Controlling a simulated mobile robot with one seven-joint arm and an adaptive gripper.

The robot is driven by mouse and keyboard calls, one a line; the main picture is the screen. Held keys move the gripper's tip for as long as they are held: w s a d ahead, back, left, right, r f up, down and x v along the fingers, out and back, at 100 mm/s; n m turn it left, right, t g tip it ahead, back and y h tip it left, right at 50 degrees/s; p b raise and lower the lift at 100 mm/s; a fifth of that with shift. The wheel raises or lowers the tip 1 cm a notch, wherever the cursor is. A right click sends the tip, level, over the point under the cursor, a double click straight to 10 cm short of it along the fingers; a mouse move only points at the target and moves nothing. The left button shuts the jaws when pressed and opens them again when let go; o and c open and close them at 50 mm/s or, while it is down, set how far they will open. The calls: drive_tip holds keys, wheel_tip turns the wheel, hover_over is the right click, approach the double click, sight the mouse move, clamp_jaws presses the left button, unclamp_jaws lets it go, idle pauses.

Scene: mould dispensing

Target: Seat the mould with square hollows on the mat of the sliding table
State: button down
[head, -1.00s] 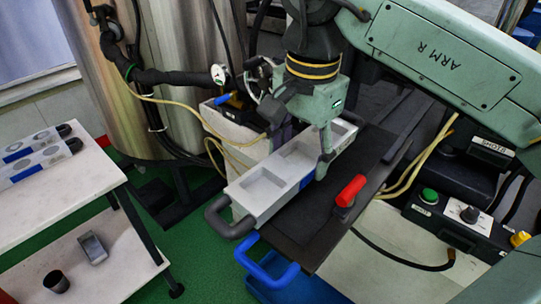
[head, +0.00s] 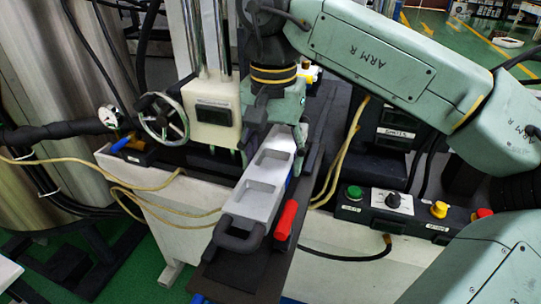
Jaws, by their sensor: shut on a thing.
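The pale grey mould (head: 258,197) with square hollows is in the middle of the head view, its dark loop handle (head: 240,238) towards me. My gripper (head: 272,150) reaches down from above and is shut across the mould's far part, hiding that end. The mould lies over the dark sliding table (head: 236,276), roughly in line with its length. I cannot tell whether its underside touches the mat, which is mostly hidden under it.
A red clamp handle (head: 287,220) stands close on the mould's right. The white press column (head: 215,110) with a handwheel (head: 163,118) is close on the gripper's left. A button box (head: 400,208) and yellow hoses lie to the right.

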drive_tip(key=shift+f+b, duration=1.5)
drive_tip(key=shift+f, duration=0.9)
drive_tip(key=shift+f, duration=0.2)
drive_tip(key=shift+c, duration=2.3)
unclamp_jaws()
wheel_tip(320, 180, up, 12)
drive_tip(key=shift+s, duration=0.1)
